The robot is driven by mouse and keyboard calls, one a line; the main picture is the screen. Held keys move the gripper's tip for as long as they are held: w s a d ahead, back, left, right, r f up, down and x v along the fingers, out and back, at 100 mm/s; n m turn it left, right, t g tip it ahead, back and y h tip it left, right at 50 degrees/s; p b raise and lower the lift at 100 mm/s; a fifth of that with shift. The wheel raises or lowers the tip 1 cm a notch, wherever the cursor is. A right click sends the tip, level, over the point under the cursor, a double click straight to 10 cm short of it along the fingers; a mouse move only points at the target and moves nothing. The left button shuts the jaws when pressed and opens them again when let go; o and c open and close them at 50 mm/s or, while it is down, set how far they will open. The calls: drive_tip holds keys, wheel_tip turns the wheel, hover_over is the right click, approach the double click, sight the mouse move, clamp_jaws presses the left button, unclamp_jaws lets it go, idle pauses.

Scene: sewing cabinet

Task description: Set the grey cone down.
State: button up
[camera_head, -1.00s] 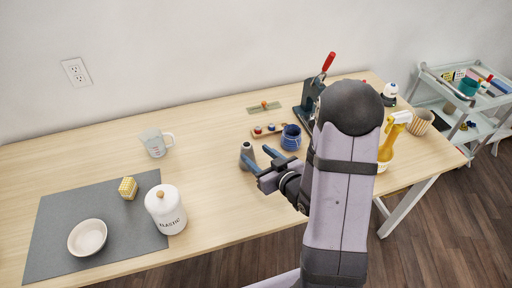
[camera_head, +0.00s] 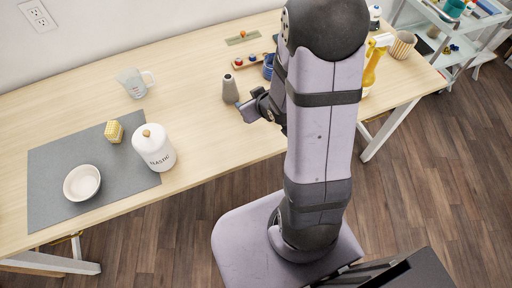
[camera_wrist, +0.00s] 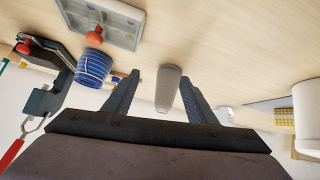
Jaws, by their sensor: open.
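The grey cone (camera_head: 230,88) stands upright on the wooden table in the head view, left of my gripper. My gripper (camera_head: 243,106) is just right of and in front of it, its fingers pointing towards the cone's side. In the wrist view the cone (camera_wrist: 167,88) shows beyond and between the two spread fingers of my gripper (camera_wrist: 160,88). The jaws are open and hold nothing. The cone seems free of the fingers, though the exact gap is hard to tell.
A blue striped cup (camera_wrist: 93,68) is beside the gripper. A white canister (camera_head: 153,150), a bowl (camera_head: 82,183) and a yellow block (camera_head: 114,131) are on or by the grey mat (camera_head: 52,200). A measuring cup (camera_head: 133,83) stands behind. Table between cone and canister is clear.

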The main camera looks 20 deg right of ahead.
drive_tip(key=s+g, duration=0.1)
drive_tip(key=s, duration=0.1)
drive_tip(key=s+g, duration=0.1)
drive_tip(key=s, duration=0.1)
drive_tip(key=s+a+m+g+h, duration=0.1)
drive_tip(key=s+g, duration=0.1)
drive_tip(key=shift+s+r, duration=0.35)
drive_tip(key=shift+s, duration=0.05)
drive_tip(key=s+a+r+g, duration=0.1)
drive_tip(key=s+a+g, duration=0.1)
drive_tip(key=s, duration=0.4)
drive_tip(key=s+a+r+m+g, duration=0.1)
drive_tip(key=s+a+r+g, duration=0.1)
drive_tip(key=s, duration=0.4)
drive_tip(key=shift+s+a+r+g+y, duration=0.2)
drive_tip(key=shift+a+g+y, duration=0.1)
drive_tip(key=shift+a+g, duration=0.35)
wheel_tip(320, 180, up, 5)
drive_tip(key=p, duration=0.5)
